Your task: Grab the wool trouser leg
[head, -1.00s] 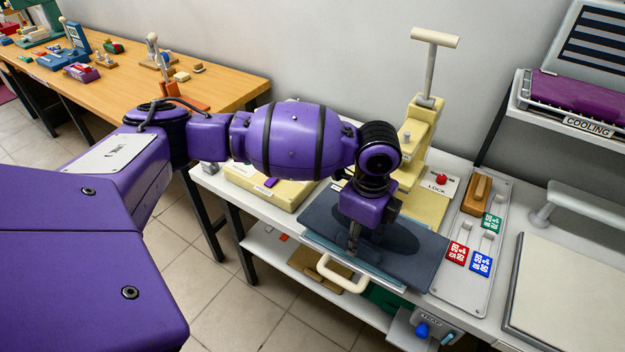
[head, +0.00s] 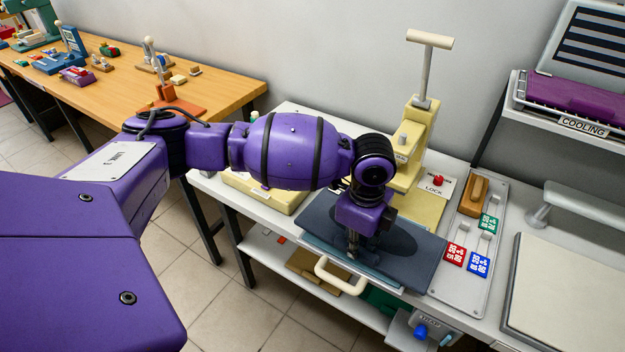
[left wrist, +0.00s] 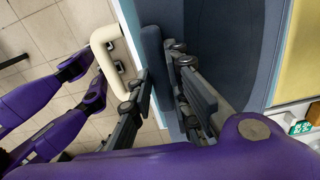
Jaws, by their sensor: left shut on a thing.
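The wool trouser leg (head: 422,262) is a flat, dark blue-grey piece lying across the press bed on the white bench. It also shows in the left wrist view (left wrist: 172,20). My left gripper (head: 352,252) points down at its front-left part. In the left wrist view, the fingers (left wrist: 163,75) stand on either side of a fold or edge of the cloth and are shut on it. The fingertips are partly hidden in the head view. A darker oval patch, which may be shadow, lies under the wrist. My right gripper is not in view.
A cream handle (head: 338,277) juts out in front of the press. The yellow press stand (head: 415,150) with its T-shaped lever rises behind. A grey panel with colored tags (head: 467,255) and a pale padded board (head: 570,290) lie to the right.

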